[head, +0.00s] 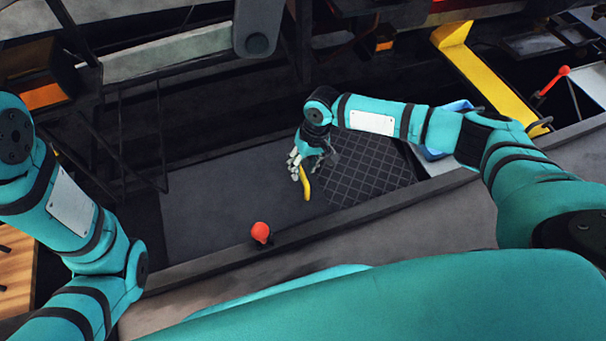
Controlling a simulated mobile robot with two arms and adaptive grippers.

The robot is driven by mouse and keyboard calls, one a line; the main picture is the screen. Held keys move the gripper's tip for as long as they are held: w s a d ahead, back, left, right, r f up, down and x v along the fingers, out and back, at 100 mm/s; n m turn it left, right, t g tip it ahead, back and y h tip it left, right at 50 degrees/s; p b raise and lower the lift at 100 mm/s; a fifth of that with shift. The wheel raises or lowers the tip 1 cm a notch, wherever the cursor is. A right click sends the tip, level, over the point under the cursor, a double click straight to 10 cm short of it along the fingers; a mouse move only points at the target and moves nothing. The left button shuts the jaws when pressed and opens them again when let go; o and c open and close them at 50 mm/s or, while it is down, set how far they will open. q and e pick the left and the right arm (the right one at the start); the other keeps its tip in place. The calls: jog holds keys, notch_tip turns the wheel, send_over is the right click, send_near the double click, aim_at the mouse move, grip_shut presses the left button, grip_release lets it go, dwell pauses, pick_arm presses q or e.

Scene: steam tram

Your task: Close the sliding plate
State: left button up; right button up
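A flat, plain dark grey plate (225,200), which looks like the sliding plate, lies in the floor left of centre. A dark floor area with a square grid pattern (368,178) shows uncovered to its right. A yellow handle (306,185) stands near the border between the two. My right gripper (311,166) is right at the handle's upper end, with its silver finger pads beside it. Whether the fingers are closed on the handle cannot be told. My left arm comes in at the left, but its gripper is not in view.
A red ball knob (261,232) stands at the ledge (300,228) in front of the plate. A yellow beam (487,78) and a red-knobbed lever (555,80) are at the upper right. A blue object (436,152) is partly hidden behind my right arm. Dark machinery fills the back.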

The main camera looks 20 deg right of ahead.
jog(key=shift+a+f, duration=0.1)
jog(key=shift+f, duration=0.4)
grip_shut()
